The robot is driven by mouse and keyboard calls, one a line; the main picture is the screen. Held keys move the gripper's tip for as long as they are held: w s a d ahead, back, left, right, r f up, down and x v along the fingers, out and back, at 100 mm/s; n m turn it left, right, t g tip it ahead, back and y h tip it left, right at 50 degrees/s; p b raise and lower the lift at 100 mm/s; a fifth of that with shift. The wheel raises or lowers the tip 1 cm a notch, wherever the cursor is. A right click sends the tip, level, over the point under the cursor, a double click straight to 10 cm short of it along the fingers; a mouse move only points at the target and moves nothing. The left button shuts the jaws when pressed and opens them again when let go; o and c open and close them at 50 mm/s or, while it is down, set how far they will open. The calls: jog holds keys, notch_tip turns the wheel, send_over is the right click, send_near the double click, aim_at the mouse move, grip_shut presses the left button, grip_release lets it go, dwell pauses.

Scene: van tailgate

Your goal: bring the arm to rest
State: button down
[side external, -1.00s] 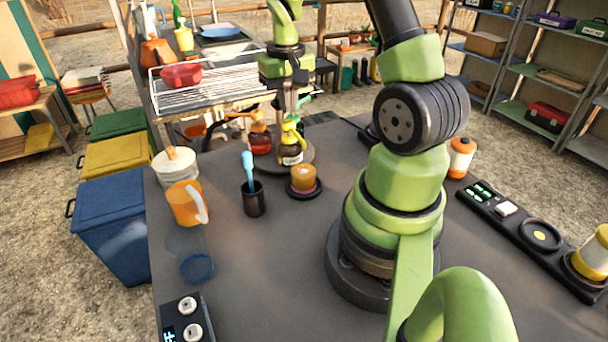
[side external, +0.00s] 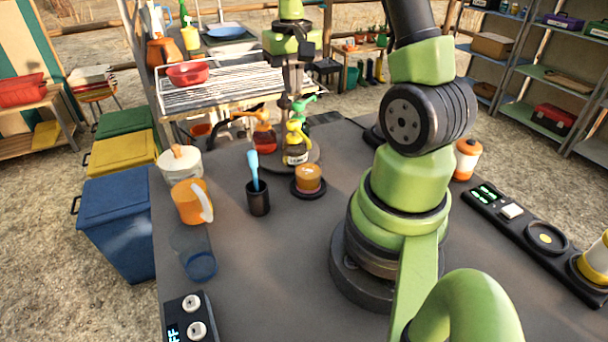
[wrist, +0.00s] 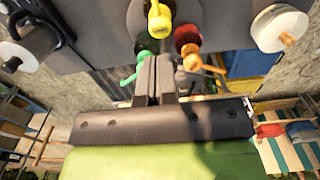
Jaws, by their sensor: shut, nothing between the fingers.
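My gripper (wrist: 155,78) shows in the wrist view with its two dark fingers together and nothing between them. In the side external view my gripper (side external: 297,88) hangs fingers-down at the far side of the table, above the spray bottles. A yellow bottle (side external: 296,152), a red one with an orange head (side external: 264,138) and a green-headed one (side external: 300,106) stand on a dark round stand (side external: 312,163). In the wrist view the yellow head (wrist: 160,22) and red bottle (wrist: 187,36) lie beyond the fingertips. The fingers appear clear of the bottles, though exact clearance is hard to tell.
A wire rack (side external: 220,92) stands behind. The table's front middle is clear.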

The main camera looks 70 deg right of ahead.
jog(key=a+r+n+t, duration=0.2)
jog(key=a+r+t, duration=0.1)
jog(key=a+r, duration=0.7)
jog(key=s+a+r+n+t+y, duration=0.2)
jog(key=s+a+n+t, duration=0.1)
jog(key=s+a, duration=0.5)
jog(key=a+t, duration=0.1)
jog(key=a, duration=0.2)
jog(key=shift+s+a+r, duration=0.3)
jog(key=shift+s, duration=0.05)
dwell(1.1)
